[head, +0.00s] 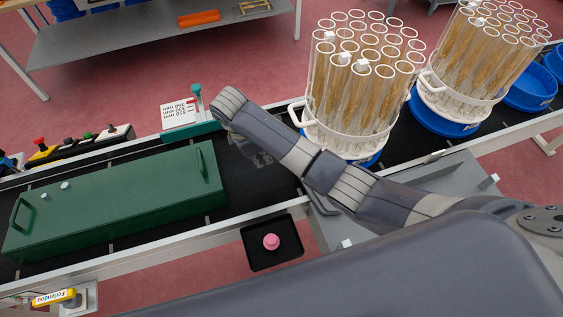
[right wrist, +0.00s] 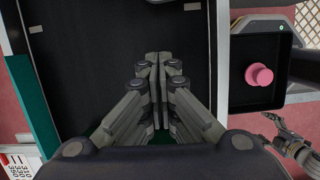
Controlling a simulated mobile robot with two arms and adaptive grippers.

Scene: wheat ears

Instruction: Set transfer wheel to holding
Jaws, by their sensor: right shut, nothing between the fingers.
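I cannot pick out a part that is clearly a transfer wheel.
A green lidded case (head: 120,205) lies on the belt at left. Clear tubes with wheat ears (head: 358,100) stand in a white rack at right, a second such rack beyond. A teal post with a printed card (head: 180,112) stands behind. A yellow tag (head: 55,297) is at lower left.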

